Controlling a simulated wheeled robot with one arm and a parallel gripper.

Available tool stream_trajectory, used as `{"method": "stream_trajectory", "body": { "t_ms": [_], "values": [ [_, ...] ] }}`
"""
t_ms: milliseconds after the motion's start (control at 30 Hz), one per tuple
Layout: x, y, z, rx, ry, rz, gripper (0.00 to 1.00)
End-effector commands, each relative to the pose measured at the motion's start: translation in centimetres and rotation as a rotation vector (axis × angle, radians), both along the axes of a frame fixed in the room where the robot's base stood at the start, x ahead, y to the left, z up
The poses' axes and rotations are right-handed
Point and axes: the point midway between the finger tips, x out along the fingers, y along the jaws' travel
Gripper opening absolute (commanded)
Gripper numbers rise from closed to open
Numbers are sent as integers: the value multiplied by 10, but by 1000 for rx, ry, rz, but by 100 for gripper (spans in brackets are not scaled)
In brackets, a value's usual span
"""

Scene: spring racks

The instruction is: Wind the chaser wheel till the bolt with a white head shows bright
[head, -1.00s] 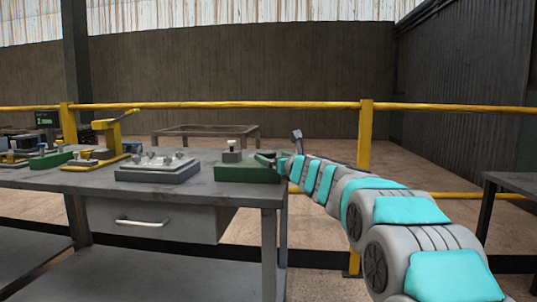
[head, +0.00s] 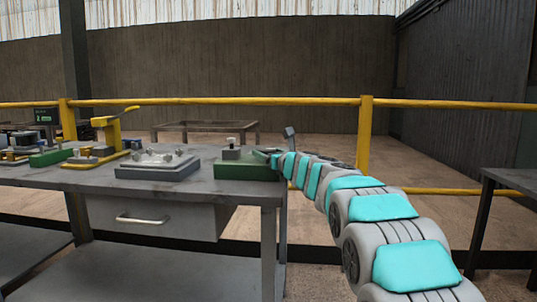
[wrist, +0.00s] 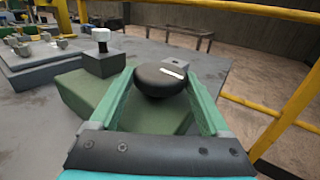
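A black round wheel (wrist: 155,84) with a white mark on top sits on the green base (wrist: 135,120), seen in the wrist view. My gripper (wrist: 161,74) has its two green fingers on either side of the wheel, and the wheel fills the gap. In the head view my gripper (head: 275,160) is at the right end of the green base (head: 245,172), and the wheel is hard to make out. The bolt (wrist: 101,36) stands upright on a grey block (wrist: 104,62), its head pale in the wrist view. In the head view the bolt (head: 230,141) looks grey.
A grey plate with several small bolts (head: 158,164) lies left of the green base. A yellow lever press (head: 108,135) and other fixtures stand further left on the bench (head: 60,179). A yellow rail (head: 300,101) runs behind.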

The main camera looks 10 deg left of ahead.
Motion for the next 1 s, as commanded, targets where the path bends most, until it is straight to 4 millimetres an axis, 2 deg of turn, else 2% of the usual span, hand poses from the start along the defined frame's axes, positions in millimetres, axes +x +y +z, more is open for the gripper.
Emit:
{"method": "stream_trajectory", "body": {
  "t_ms": [67, 367, 1000],
  "values": [
    [0, 0, 0, 0, 0, 0, 60],
    [0, 0, 0, 0, 0, 0, 26],
    [-2, 3, 0, 2, -1, -55, 25]
  ]
}}
